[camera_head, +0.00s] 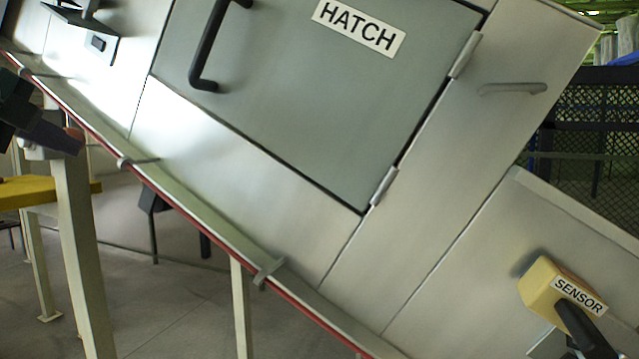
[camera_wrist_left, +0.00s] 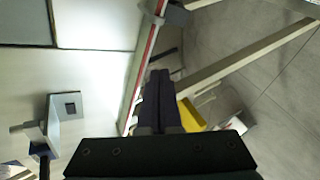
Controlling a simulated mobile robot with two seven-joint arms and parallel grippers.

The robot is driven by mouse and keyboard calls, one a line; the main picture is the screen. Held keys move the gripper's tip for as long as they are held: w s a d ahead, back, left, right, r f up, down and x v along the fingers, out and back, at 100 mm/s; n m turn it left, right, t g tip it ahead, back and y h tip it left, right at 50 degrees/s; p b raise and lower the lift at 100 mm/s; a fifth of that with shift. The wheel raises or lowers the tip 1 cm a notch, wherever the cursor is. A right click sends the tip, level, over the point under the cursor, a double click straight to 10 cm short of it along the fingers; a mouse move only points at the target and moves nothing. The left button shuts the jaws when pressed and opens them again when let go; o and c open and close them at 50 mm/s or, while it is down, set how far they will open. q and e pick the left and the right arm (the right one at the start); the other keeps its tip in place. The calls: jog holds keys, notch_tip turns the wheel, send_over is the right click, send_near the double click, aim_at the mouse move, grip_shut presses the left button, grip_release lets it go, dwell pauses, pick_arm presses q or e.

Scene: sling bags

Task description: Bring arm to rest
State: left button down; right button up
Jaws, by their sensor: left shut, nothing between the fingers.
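My left gripper (camera_head: 68,140) is at the left edge of the head view, dark and partly cut off by the frame. It is beside the red-edged rail of the metal housing, and I cannot tell if it touches anything. In the left wrist view its two dark fingers (camera_wrist_left: 158,78) lie together, shut with nothing between them. My right gripper is in neither view.
A grey panel labelled HATCH (camera_head: 300,90) has a black handle (camera_head: 205,50). A yellow box labelled SENSOR (camera_head: 550,288) is at lower right. A red-edged rail (camera_head: 190,222) runs diagonally below. A yellow surface (camera_head: 30,192) is near the gripper. Open floor (camera_head: 150,300) shows below.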

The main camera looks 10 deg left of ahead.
pick_arm(q)
jog(key=s+d+f+m+g+h+p, duration=0.1)
jog(key=s+d+f+m+g, duration=0.25)
jog(key=d+f+m, duration=0.65)
jog(key=s+d+f+m+g+h, duration=0.1)
jog(key=s+d+f+m+g, duration=0.1)
jog(key=s+d+f, duration=0.3)
jog(key=s+d+f+m+g+h+p, duration=0.1)
jog(key=s+d+f+m, duration=0.3)
jog(key=s, duration=0.7)
jog(key=s+d+f+m+g+p, duration=0.1)
jog(key=s+d+f+m+g, duration=0.2)
jog(key=s, duration=0.6)
jog(key=d+f+m, duration=0.1)
jog(key=d+f, duration=0.1)
jog(key=d, duration=0.1)
jog(key=shift+f+h, duration=0.35)
jog(key=shift+h, duration=0.05)
